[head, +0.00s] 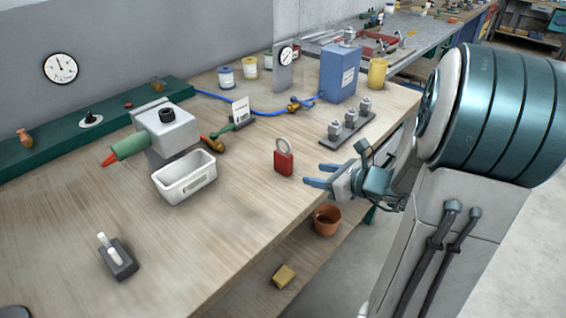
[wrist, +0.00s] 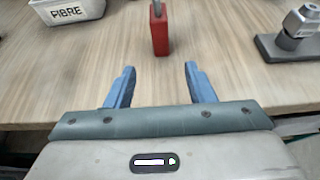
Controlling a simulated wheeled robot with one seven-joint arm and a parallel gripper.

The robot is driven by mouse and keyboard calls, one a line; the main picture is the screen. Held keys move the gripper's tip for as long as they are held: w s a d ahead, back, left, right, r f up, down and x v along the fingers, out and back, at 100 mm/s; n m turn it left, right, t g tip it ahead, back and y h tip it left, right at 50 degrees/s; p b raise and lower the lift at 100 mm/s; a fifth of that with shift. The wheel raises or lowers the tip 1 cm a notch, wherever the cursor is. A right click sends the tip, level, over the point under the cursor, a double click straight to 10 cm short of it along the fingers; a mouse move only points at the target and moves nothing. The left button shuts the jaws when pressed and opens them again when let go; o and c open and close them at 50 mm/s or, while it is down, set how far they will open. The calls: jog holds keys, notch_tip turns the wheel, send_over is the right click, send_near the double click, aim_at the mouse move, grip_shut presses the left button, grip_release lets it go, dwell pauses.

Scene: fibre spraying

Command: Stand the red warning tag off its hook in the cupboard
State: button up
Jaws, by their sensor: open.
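A red block with a grey ring on top, like a padlock (head: 284,163), stands upright on the wooden workbench (head: 235,235). It may be the red tag, but I cannot tell. It stands free on the bench top; no hook or cupboard shows in either view. In the wrist view the red block (wrist: 159,34) stands ahead of the fingers, roughly centred between them, its top cut off. My gripper (head: 314,175) is open and empty at the bench's right edge, just right of the red block. Its two blue fingers (wrist: 160,68) point at the block, apart from it.
A white FIBRE bin (head: 184,179) and a grey machine with a green nozzle (head: 165,130) stand left. A dark base with metal fittings (head: 349,128) stands behind my gripper. A blue box (head: 340,75) is farther back. A lower shelf holds a brown pot (head: 327,221). The front bench is mostly clear.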

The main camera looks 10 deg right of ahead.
aim_at(291, 165)
jog(key=x, duration=0.7)
jog(key=shift+w+a, duration=0.1)
jog(key=shift+w, duration=0.05)
jog(key=x, duration=0.3)
jog(key=r+x, duration=0.1)
jog(key=x, duration=0.1)
jog(key=shift+w+a+f, duration=0.15)
jog(key=shift+w+a, duration=0.1)
jog(key=shift+w, duration=0.25)
grip_shut()
